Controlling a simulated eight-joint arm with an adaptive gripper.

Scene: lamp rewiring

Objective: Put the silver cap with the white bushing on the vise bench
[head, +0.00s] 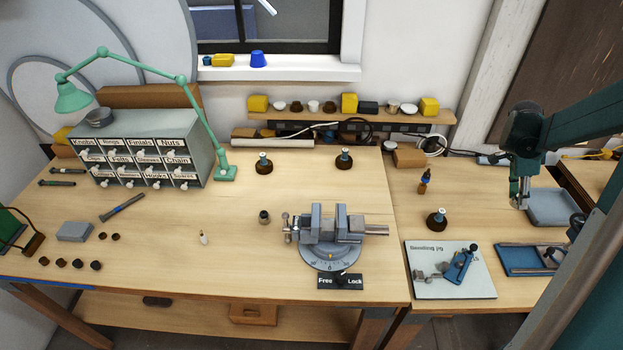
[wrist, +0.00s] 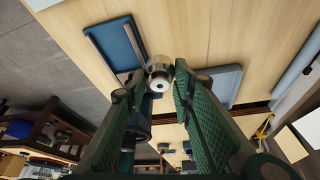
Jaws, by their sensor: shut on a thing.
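The silver cap with the white bushing (wrist: 159,80) is between the fingertips of my gripper (head: 520,203) in the wrist view, its white ring with a dark hole facing the camera. In the head view the gripper hangs above the right-hand bench, and only a small pale bit of the cap shows there. The gripper is shut on the cap. The vise bench (head: 140,255) is the long wooden bench to the left. It carries the grey vise (head: 330,225), with the gripper well to the right of it.
The bending jig board (head: 450,285) and a dark-based fitting (head: 436,219) stand on the right bench, near a grey tray (head: 552,207) and a blue tray (head: 530,260). On the vise bench, a drawer cabinet (head: 150,150) stands back left; the middle front is largely clear.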

